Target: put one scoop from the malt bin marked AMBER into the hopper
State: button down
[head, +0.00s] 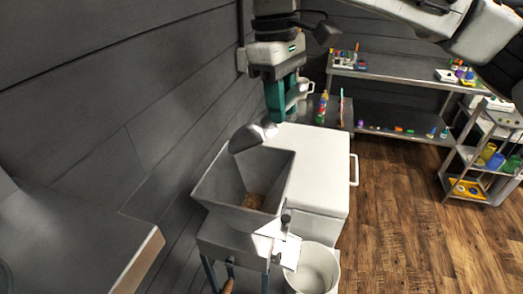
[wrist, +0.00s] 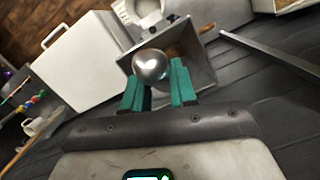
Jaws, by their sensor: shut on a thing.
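My gripper (head: 276,112) points down above the far rim of the hopper, with its teal fingers shut on a shiny metal scoop (head: 250,136). The scoop's bowl hangs over the hopper's far side and appears tilted; I see no grain in it. In the wrist view the scoop (wrist: 151,66) shows as a rounded silver bowl just beyond the fingers (wrist: 160,86). The grey hopper (head: 218,190) is open at the top, with some brown grain at its bottom. It also shows in the wrist view (wrist: 200,70). No bin marked AMBER can be made out.
A white chest (head: 312,165) with a side handle stands right beside the hopper. A white bucket (head: 327,262) is below the hopper's front. A bench (head: 150,245) edge is at lower left. A steel shelf (head: 400,73) with small items stands at the back. Wooden floor at right is clear.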

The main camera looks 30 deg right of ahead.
jog(key=shift+s+r+t+y+b, duration=0.1)
jog(key=shift+s+t+y+b, duration=0.1)
jog(key=shift+t+y+b, duration=0.7)
jog(key=t+b, duration=0.1)
jog(key=b, duration=0.1)
jog(key=r+t+b, duration=0.1)
jog(key=t, duration=0.1)
jog(key=t+y+b, duration=0.1)
jog(key=b, duration=0.1)
jog(key=shift+s+d+r+b, duration=0.15)
jog(key=shift+s+d+b, duration=0.05)
jog(key=shift+s+b, duration=0.1)
jog(key=shift+s+r+t+y+b, duration=0.1)
jog(key=shift+r+t+y+b, duration=0.4)
jog(key=shift+t, duration=0.3)
